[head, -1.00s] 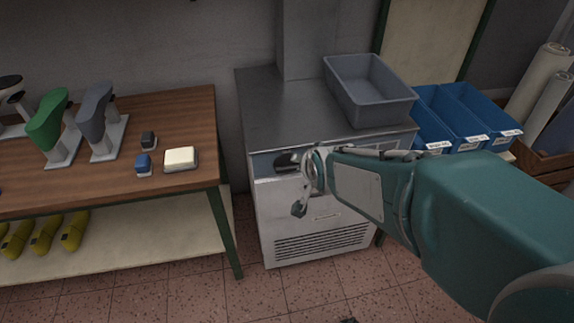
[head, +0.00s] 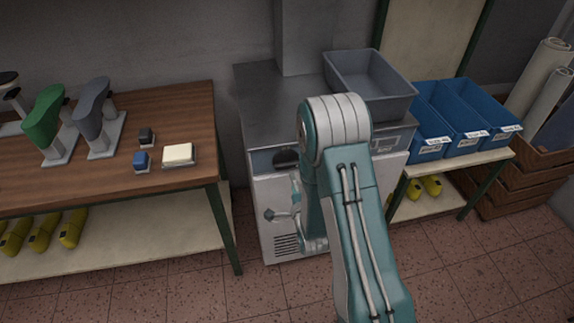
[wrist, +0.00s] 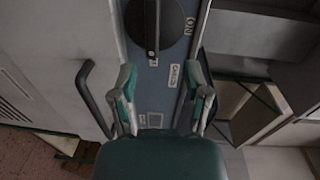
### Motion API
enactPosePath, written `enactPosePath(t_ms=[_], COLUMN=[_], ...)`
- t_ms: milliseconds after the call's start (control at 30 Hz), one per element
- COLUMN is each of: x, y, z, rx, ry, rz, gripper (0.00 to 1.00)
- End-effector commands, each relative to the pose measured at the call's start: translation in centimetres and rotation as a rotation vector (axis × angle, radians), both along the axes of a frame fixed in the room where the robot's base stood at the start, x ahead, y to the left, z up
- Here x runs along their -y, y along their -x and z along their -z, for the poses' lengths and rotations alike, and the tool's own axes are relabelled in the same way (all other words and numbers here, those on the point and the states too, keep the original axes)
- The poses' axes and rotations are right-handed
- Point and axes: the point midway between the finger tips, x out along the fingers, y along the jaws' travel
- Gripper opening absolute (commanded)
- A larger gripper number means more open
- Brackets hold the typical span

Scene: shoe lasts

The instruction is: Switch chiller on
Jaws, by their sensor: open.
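The chiller (head: 275,200) is a metal cabinet with a steel top, a blue-grey control strip and a vent grille. Its round black knob (wrist: 155,22) is at the top of the wrist view, partly cut off; its grip bar runs upright in that picture. A sideways "ON" label (wrist: 188,22) is beside the knob, with a small white mark (wrist: 153,62) below it. The knob also shows dark in the head view (head: 286,159), partly hidden by my arm. My gripper (wrist: 161,78) is open and empty, its fingers below the knob in the wrist picture, apart from it.
A dark bar handle (wrist: 90,95) is left of my gripper in the wrist view. A grey bin (head: 372,85) stands on the chiller. Blue bins (head: 450,120) are on a shelf to the right. A wooden table (head: 190,125) with shoe lasts stands left.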

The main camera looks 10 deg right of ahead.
Motion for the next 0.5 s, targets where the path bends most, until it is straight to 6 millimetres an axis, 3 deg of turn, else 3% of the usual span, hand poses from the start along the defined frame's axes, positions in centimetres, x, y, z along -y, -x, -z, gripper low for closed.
enactPosePath(t_ms=[100,267,500], x=[0.0,0.0,0.0], y=[1.0,1.2,-2.0], z=[1.6,1.9,1.8], rx=[0.043,0.074,0.078], ry=[-0.067,-0.102,-0.101], rz=[0.004,0.004,0.004], gripper=[0.61,0.61,0.61])
